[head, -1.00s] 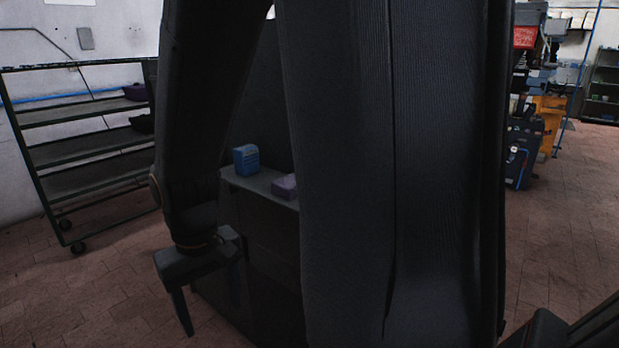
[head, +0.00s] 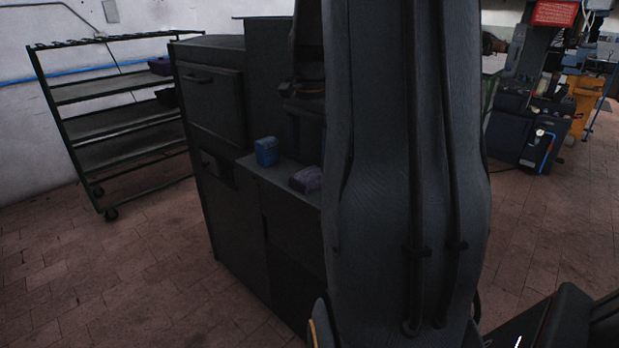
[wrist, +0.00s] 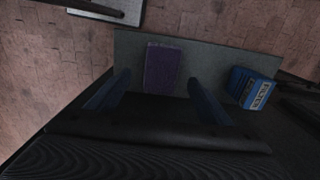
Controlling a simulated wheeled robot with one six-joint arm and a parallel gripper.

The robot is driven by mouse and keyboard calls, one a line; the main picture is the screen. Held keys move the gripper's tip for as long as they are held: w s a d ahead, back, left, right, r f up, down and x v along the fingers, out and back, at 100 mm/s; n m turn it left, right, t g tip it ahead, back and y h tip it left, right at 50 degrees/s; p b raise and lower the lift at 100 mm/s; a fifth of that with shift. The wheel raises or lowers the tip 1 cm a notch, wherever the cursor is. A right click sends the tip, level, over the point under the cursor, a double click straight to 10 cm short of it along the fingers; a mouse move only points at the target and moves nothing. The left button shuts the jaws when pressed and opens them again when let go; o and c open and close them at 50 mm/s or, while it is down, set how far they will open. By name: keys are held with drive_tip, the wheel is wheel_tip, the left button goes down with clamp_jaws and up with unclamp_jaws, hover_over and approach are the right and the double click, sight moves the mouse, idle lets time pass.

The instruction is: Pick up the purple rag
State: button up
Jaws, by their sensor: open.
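The purple rag (head: 306,179) lies folded on the grey ledge (head: 262,172) of the dark machine in the head view, partly beside my arm. In the wrist view the rag (wrist: 162,69) lies flat on the same ledge (wrist: 208,60), ahead of my gripper (wrist: 154,96) and between the lines of its two fingers. My gripper is open and empty. I cannot tell its height above the ledge. In the head view my gripper is hidden or out of frame.
A blue box (head: 267,151) stands on the ledge left of the rag; in the wrist view the blue box (wrist: 252,88) is right of my right finger. The machine body (head: 212,110) rises behind the ledge. A shelf rack (head: 120,120) stands at left. Open floor (head: 130,270) lies in front.

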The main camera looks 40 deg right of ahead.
sight(310, 174)
drive_tip(key=shift+w+f+p, duration=0.1)
drive_tip(key=shift+f+p, duration=0.85)
drive_tip(key=shift+f, duration=1.7)
drive_tip(key=c, duration=1.1)
drive_tip(key=shift+r, duration=0.1)
drive_tip(key=shift+a+r+b, duration=0.1)
drive_tip(key=shift+r+b, duration=0.05)
drive_tip(key=shift+b, duration=0.2)
drive_tip(key=r, duration=0.2)
drive_tip(key=r+b, duration=0.1)
drive_tip(key=r, duration=0.1)
drive_tip(key=r+b, duration=0.1)
drive_tip(key=r, duration=0.1)
drive_tip(key=shift+a+r, duration=0.25)
drive_tip(key=shift+r, duration=0.05)
drive_tip(key=a+b, duration=0.1)
drive_tip(key=a, duration=0.5)
drive_tip(key=s+a+b, duration=0.1)
drive_tip(key=a+b, duration=0.1)
drive_tip(key=a, duration=0.4)
drive_tip(key=a+b, duration=0.1)
drive_tip(key=a, duration=0.6)
drive_tip(key=shift+s+a+b, duration=0.1)
drive_tip(key=shift+s+b, duration=0.15)
drive_tip(key=shift+b, duration=0.15)
